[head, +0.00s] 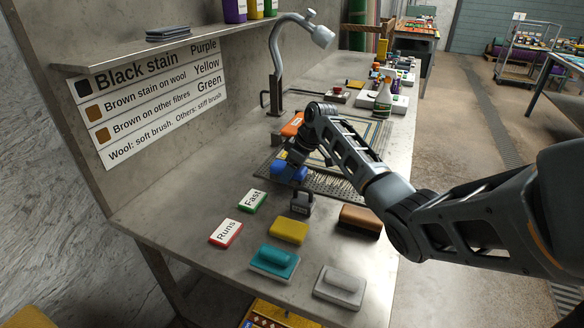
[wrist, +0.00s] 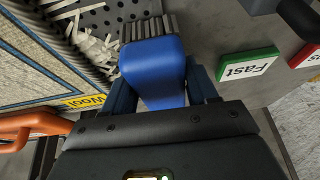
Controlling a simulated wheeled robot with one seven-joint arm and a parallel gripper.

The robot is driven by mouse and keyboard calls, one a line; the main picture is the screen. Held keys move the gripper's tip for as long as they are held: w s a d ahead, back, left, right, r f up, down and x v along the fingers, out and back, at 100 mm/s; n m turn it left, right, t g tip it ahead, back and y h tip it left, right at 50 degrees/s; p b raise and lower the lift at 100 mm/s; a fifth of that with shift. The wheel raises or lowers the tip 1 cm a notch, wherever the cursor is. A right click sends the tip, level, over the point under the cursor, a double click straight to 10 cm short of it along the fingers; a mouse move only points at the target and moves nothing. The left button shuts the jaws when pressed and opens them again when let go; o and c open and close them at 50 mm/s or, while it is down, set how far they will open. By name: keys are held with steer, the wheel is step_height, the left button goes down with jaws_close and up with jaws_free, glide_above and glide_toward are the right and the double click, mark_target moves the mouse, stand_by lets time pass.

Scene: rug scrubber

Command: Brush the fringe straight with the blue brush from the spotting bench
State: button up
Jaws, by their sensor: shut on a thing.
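My gripper (wrist: 152,98) is shut on the blue brush (wrist: 152,62), whose grey bristles point away from the gripper in the wrist view. In the head view the blue brush (head: 289,172) is at the near left part of the perforated grate (head: 325,183). The pale fringe (wrist: 92,45) lies in loose, crooked strands over the grate, just left of the bristles in the wrist view. The rug (wrist: 45,68) has a patterned border and a yellow "Wool" label (wrist: 86,101). In the head view my arm hides part of the rug (head: 376,135).
A teal brush (head: 273,262), grey brush (head: 340,287), brown brush (head: 360,220), yellow block (head: 289,231) and dark weight (head: 301,202) stand on the near bench. "Fast" (head: 251,201) and "Runs" (head: 226,232) blocks lie left. An orange tool (head: 292,124) and curved tap (head: 277,60) are behind.

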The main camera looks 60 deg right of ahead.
steer(key=shift+r+p, duration=0.35)
steer(key=shift+r, duration=2.65)
